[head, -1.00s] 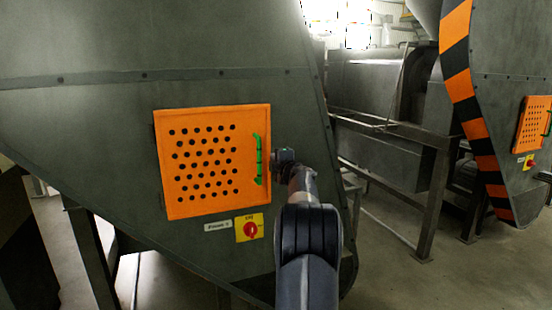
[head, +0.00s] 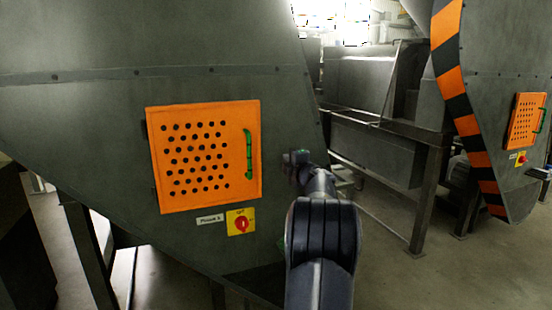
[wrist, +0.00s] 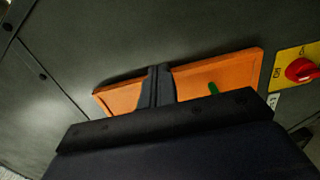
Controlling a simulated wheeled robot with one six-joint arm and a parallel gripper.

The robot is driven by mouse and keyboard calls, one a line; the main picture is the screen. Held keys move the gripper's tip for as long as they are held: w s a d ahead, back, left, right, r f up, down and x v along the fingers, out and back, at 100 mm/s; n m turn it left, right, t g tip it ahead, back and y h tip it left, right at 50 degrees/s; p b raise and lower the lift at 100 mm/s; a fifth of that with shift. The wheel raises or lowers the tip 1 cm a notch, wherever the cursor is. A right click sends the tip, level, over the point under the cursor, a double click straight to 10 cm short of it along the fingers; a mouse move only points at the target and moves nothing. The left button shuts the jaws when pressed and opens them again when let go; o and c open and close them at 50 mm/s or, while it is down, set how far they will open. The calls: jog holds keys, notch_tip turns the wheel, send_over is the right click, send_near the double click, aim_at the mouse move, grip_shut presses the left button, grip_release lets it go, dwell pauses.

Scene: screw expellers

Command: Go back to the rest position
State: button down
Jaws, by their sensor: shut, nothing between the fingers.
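My gripper (head: 297,158) is shut and empty. In the head view it is to the right of the orange perforated door (head: 205,190) and its green handle (head: 249,153), apart from both. In the wrist view the shut fingers (wrist: 158,72) stand in front of the orange door (wrist: 225,70), and a bit of the green handle (wrist: 213,88) shows. The dark gripper body hides much of the door there. The door lies flat against the grey machine and looks closed.
A red knob on a yellow plate (head: 241,222) is below the door, next to a white label (head: 210,220). A second grey machine with an orange door (head: 526,121) and a striped edge (head: 468,120) stands at the right. Floor (head: 395,275) is open between the machines.

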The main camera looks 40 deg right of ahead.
jog(key=shift+s+d, duration=0.3)
jog(key=shift+s, duration=0.45)
jog(key=shift+s+d, duration=0.3)
jog(key=shift+s, duration=0.45)
